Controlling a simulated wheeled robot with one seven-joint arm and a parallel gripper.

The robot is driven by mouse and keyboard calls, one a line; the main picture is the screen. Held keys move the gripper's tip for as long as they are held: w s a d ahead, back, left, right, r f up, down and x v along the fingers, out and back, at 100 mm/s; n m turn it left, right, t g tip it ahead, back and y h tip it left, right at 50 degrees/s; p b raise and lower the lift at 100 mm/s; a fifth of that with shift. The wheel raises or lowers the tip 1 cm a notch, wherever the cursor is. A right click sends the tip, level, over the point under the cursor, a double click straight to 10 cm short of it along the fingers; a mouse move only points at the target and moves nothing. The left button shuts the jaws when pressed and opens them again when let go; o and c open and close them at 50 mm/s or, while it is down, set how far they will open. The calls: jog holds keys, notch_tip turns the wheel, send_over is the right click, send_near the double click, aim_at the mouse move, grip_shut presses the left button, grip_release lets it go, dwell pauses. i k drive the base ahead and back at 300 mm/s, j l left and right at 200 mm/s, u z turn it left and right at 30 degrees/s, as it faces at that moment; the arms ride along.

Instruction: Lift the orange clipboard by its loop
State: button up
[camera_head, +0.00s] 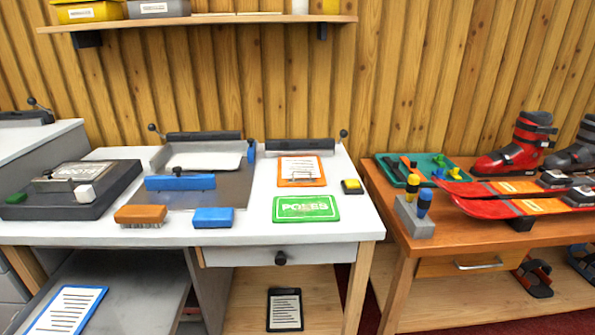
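The orange clipboard (315,180) lies flat on the light workbench top, right of its middle, with a printed white sheet on it. A thin, dark loop-like shape (300,181) shows near its front edge; it is too small to tell whether it stands up or lies flat. A green sign reading "POLES" (306,208) lies just in front of the clipboard. A dark bar (300,145) lies just behind it. My gripper is not in view, and nothing is seen touching the clipboard.
A small yellow-and-black block (352,187) lies right of the clipboard. A blue block (213,217), an orange brush (140,215) and a grey plate (235,190) lie left. The orange-brown table (455,238) with skis and boots stands right. A shelf (200,19) hangs above.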

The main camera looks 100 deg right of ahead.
aim_at(300, 165)
jog(key=k+l+z, duration=0.25)
jog(key=l, duration=0.75)
jog(key=l+z, duration=0.25)
jog(key=l, duration=0.75)
jog(key=z, duration=0.7)
